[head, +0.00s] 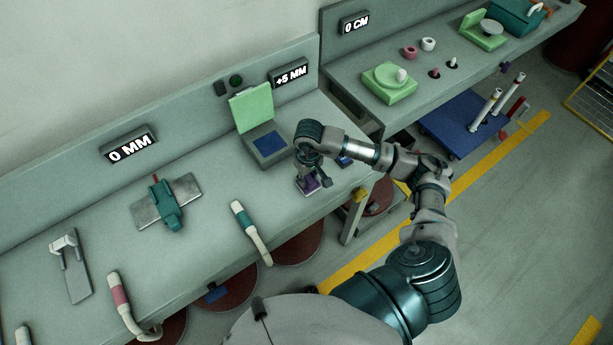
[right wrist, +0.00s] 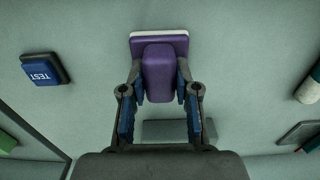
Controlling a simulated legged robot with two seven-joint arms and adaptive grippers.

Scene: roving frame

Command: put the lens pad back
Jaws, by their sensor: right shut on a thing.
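The lens pad (head: 307,187) is most likely the purple block with a white-edged base near the front edge of the bench; no label shows. In the right wrist view the purple block (right wrist: 158,75) sits between my right fingers, with its flat base (right wrist: 158,39) beyond them. My right gripper (head: 314,177) points down and is shut on the block's grip; it also shows in the right wrist view (right wrist: 159,90). I cannot tell whether the base touches the bench. My left gripper is out of view.
An open green-lidded device (head: 268,145) stands just behind my right gripper. A blue TEST button (right wrist: 44,69) lies beside it. A teal clamp on a grey plate (head: 167,205) and a teal-and-white handle (head: 250,230) are to the left. A green station (head: 389,84) is on the farther bench.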

